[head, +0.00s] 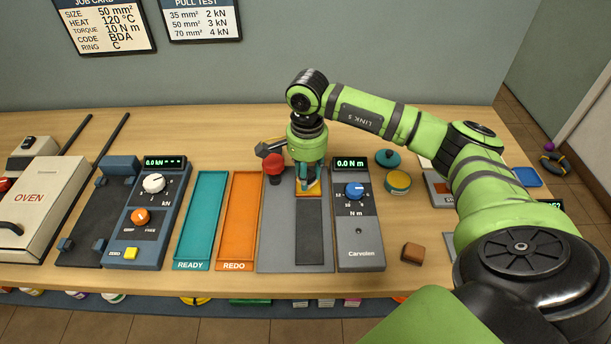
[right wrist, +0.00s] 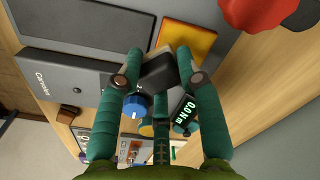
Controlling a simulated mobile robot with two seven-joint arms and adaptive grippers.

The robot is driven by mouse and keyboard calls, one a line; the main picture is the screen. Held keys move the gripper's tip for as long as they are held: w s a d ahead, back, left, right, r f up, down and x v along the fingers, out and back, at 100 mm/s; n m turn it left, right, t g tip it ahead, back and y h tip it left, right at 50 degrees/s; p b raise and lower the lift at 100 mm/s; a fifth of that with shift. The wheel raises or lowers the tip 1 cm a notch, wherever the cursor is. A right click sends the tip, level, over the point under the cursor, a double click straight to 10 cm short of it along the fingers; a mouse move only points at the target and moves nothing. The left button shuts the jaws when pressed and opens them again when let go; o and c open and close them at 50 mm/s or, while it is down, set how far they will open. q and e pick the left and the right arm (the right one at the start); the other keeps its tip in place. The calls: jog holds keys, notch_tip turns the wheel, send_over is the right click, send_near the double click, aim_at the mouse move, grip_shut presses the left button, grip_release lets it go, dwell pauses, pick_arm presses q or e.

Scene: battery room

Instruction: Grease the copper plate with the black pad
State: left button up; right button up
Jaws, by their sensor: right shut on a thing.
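My right gripper (head: 307,184) comes down over the copper plate in the head view. In the right wrist view its teal fingers are shut on the black pad (right wrist: 159,73). The copper plate, a flat orange square (right wrist: 187,40), lies just beyond the pad there. In the head view only parts of the plate (head: 314,188) show around the fingers, and the pad is hidden. I cannot tell whether the pad touches the plate. My left gripper is in neither view.
The plate lies on a grey fixture (head: 271,244) with a dark strip (head: 310,238) and a red knob (head: 274,163). A torque meter (head: 358,225) stands close right; a yellow tin (head: 397,183) and brown block (head: 412,253) are beyond. Orange (head: 238,225) and teal trays (head: 201,225) are empty.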

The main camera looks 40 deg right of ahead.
notch_tip(320, 180, up, 3)
jog(key=shift+s+a+r+p, duration=0.1)
jog(key=shift+p, duration=0.65)
